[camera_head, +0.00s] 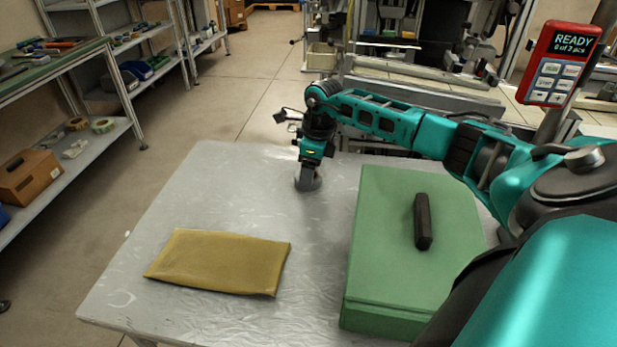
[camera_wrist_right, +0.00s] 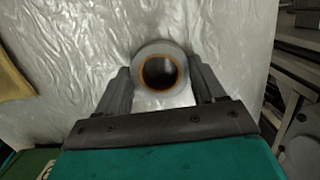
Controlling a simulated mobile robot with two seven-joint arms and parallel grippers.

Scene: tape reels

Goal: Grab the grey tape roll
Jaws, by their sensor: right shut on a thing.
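The grey tape roll (camera_head: 308,185) is on the silver-grey table (camera_head: 215,190), near its far edge. In the right wrist view the roll (camera_wrist_right: 160,58) shows as a grey ring with an orange-brown inner core. My right gripper (camera_head: 309,178) reaches down to it from above. Its two fingers (camera_wrist_right: 160,82) are on either side of the roll and shut on it. In the head view the gripper partly hides the roll. I cannot tell whether the roll is lifted off the table. My left gripper is not in view.
A mustard padded envelope (camera_head: 218,262) lies at the table's front left. A green box (camera_head: 385,240) with a dark bar (camera_head: 423,222) on top stands at the right. Shelves line the left; a red "READY" display (camera_head: 560,62) is at upper right.

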